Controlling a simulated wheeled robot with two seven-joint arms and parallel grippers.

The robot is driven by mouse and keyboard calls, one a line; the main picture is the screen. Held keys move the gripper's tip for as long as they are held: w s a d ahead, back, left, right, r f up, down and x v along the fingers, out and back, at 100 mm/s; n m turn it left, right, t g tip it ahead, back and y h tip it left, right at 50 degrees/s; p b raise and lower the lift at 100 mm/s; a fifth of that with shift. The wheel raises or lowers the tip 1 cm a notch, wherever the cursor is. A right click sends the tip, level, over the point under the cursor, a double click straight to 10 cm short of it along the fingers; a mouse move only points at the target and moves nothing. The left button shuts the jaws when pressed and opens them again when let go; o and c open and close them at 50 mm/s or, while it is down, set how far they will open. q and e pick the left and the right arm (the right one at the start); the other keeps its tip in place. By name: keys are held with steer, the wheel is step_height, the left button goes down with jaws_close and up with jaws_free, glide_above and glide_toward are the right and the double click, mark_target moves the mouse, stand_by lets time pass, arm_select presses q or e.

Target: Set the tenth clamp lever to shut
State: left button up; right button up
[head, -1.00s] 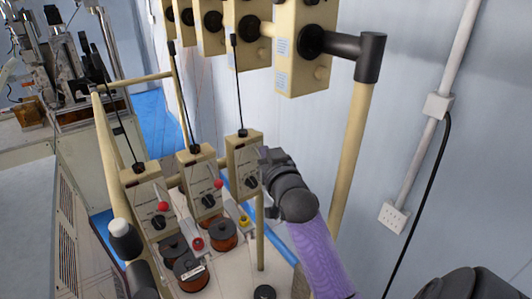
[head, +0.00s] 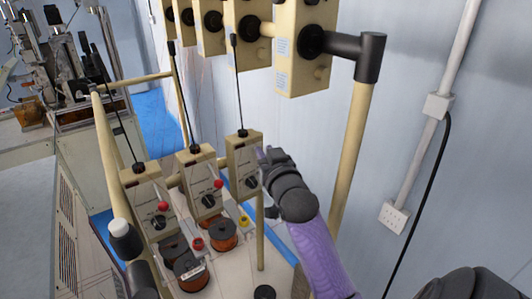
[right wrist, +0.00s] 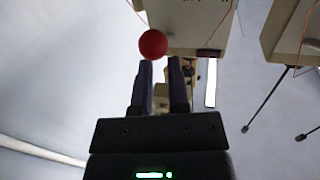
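Three cream tension boxes with black dials stand in a row in the head view: left (head: 147,196), middle (head: 196,180) and right (head: 243,153). Red ball knobs show by the left box (head: 163,206) and the middle box (head: 218,184). I cannot tell which lever is the tenth. My right gripper (head: 263,158) is at the right side of the right box. In the right wrist view my gripper (right wrist: 161,66) has its two fingers apart, with a gap between them. A red ball (right wrist: 153,43) shows just beyond the left fingertip; contact is unclear. My left gripper is not in view.
Copper wire spools (head: 222,236) sit on the pale base below the boxes. A cream post (head: 351,150) rises behind my right arm, with larger cream boxes (head: 302,45) above. A pale wall with a conduit (head: 440,105) lies to the right.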

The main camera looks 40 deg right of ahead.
steer(key=o, duration=0.5)
steer(key=b+v, duration=0.2)
steer(key=v, duration=0.8)
steer(key=shift+f, duration=0.1)
